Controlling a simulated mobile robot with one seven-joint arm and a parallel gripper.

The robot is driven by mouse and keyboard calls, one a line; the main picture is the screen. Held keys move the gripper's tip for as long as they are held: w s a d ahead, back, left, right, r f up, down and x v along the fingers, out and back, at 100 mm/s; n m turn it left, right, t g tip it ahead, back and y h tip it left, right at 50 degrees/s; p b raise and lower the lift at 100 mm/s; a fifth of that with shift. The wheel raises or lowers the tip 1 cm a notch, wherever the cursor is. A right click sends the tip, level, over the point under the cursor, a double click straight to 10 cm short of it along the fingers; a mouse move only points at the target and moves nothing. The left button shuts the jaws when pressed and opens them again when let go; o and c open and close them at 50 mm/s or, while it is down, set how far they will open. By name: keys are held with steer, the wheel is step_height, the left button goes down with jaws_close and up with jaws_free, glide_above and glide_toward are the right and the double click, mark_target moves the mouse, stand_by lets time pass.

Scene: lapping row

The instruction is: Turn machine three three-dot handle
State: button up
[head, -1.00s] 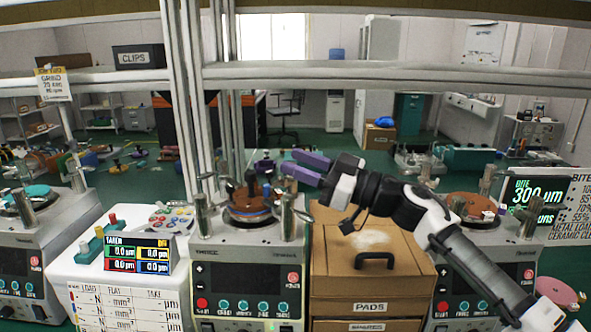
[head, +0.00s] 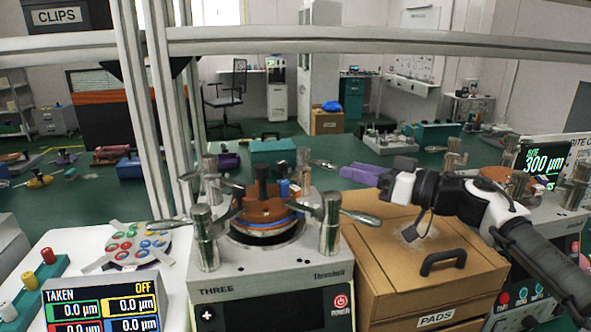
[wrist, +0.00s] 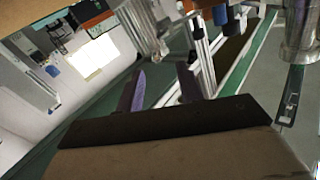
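Machine three (head: 270,285), labelled THREE, stands at the centre of the head view. A brown round plate with a dark knob (head: 262,200) sits on its top. Posts with lever handles surround it: front left (head: 166,223), front right (head: 360,217), back left (head: 190,175) and back right (head: 322,164). Dot marks are too small to read, so I cannot tell which handle has three. My gripper (head: 372,170), with purple fingers, is right of the machine and touches none of its handles. In the wrist view its two fingers (wrist: 160,88) stand apart with nothing between them.
A cardboard drawer box labelled PADS (head: 385,262), with a dark handle, stands right of the machine, below my arm. Another machine (head: 545,240) is further right. A white table with a TAKEN display (head: 103,303) is at left. A metal frame post (head: 140,120) rises behind machine three.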

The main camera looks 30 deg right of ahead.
mark_target(320, 164)
steer(key=x, duration=0.4)
steer(key=p+x, duration=0.1)
steer(key=x, duration=0.3)
steer(key=shift+w+f, duration=0.1)
steer(key=shift+f, duration=0.15)
steer(key=shift+c, duration=0.4)
jaws_close()
